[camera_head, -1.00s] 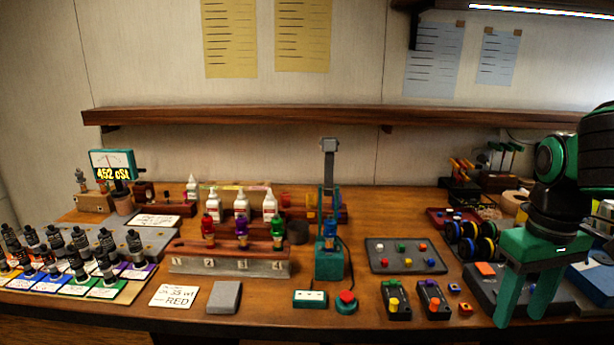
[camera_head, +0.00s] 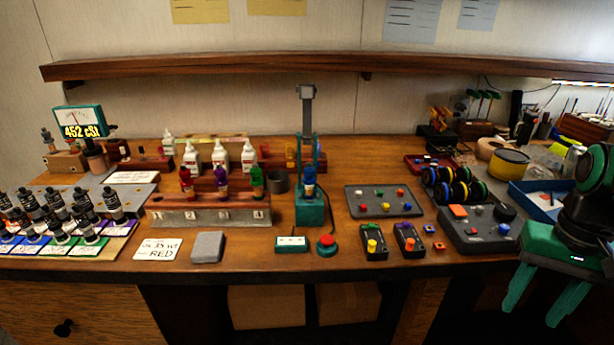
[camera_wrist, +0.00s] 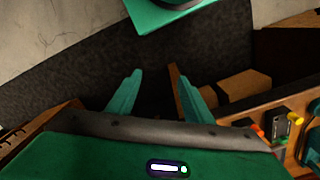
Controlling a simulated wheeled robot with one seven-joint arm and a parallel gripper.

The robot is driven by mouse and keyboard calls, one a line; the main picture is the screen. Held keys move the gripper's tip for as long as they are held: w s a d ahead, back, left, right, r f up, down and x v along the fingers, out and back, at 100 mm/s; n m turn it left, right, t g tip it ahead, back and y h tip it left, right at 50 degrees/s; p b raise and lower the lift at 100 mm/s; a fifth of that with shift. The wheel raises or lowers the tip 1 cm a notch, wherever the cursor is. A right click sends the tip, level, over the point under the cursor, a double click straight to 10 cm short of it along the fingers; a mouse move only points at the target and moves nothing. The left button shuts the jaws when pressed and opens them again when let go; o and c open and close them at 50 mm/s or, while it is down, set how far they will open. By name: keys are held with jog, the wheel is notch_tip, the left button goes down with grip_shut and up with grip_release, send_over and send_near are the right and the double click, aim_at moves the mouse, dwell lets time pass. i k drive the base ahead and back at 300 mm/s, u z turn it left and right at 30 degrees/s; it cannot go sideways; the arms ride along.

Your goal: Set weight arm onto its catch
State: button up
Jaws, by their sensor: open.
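In the head view, a teal stand (camera_head: 309,205) stands mid-bench with a tall upright post. A grey block-headed arm (camera_head: 306,100) stands upright at the top of the post; I take it for the weight arm. A small blue bottle (camera_head: 309,181) sits on the stand below it. I cannot make out the catch. My gripper (camera_head: 533,308) is at the lower right, in front of the bench edge, far from the stand. Its green fingers are apart and empty. In the wrist view the fingers (camera_wrist: 160,97) are also apart with nothing between them.
A rack (camera_head: 210,213) with red, purple and green bottles stands left of the stand. A red button (camera_head: 326,243) and white-faced box (camera_head: 291,244) lie in front. A grey tray (camera_head: 384,202) and black switch boxes (camera_head: 373,244) lie right. A shelf (camera_head: 220,66) runs along the wall.

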aim_at(306, 91)
jog(key=z, duration=1.5)
jog(key=k, duration=0.85)
jog(key=u, duration=1)
jog(key=i, duration=1.05)
jog(key=z, duration=0.1)
